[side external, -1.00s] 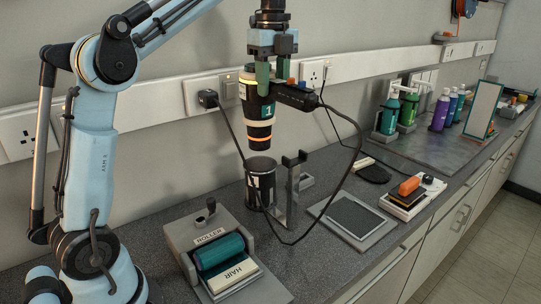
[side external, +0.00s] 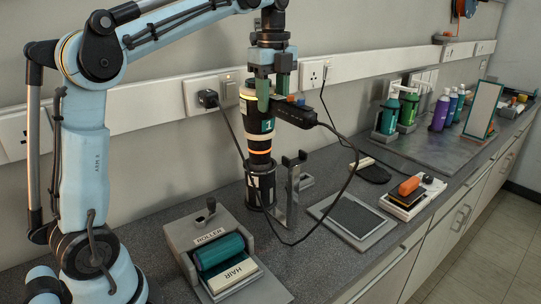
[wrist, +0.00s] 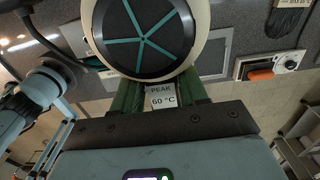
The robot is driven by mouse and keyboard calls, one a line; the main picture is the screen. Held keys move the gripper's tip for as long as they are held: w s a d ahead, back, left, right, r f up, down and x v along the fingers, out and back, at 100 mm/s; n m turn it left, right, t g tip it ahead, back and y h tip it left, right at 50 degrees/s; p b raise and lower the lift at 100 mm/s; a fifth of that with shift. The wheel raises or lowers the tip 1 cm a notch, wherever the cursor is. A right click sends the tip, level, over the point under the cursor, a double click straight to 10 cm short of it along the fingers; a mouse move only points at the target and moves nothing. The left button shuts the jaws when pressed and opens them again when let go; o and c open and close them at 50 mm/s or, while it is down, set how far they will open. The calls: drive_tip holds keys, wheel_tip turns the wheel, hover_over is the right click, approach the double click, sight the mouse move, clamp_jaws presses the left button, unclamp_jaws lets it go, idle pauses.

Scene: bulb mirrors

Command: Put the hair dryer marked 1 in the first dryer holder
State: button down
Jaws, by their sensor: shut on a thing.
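The hair dryer (side external: 260,126), black and cream with a teal label marked 1 and an orange ring, is upright with its nozzle down. My gripper (side external: 273,94) is shut on it near its top, at the handle side. In the wrist view, its round end with a teal spoked grille (wrist: 145,40) fills the top. The dryer holder (side external: 252,192), a black cup with a pale marking, is directly below. The dryer's lower end is at the cup's mouth and appears to enter it; the depth is hard to tell.
A metal bracket (side external: 291,190) stands right of the cup. The black cord (side external: 347,180) loops right and down over the counter. A roller tray (side external: 210,255) is in front, and a flat dark pad (side external: 352,217) lies right. Bottles (side external: 440,110) stand farther back.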

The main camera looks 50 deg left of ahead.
wheel_tip(320, 180, down, 8)
drive_tip(key=shift+f, duration=0.2)
drive_tip(key=shift+c, duration=0.2)
unclamp_jaws()
idle(1.2)
drive_tip(key=shift+r, duration=0.1)
idle(0.4)
drive_tip(key=shift+r, duration=3.9)
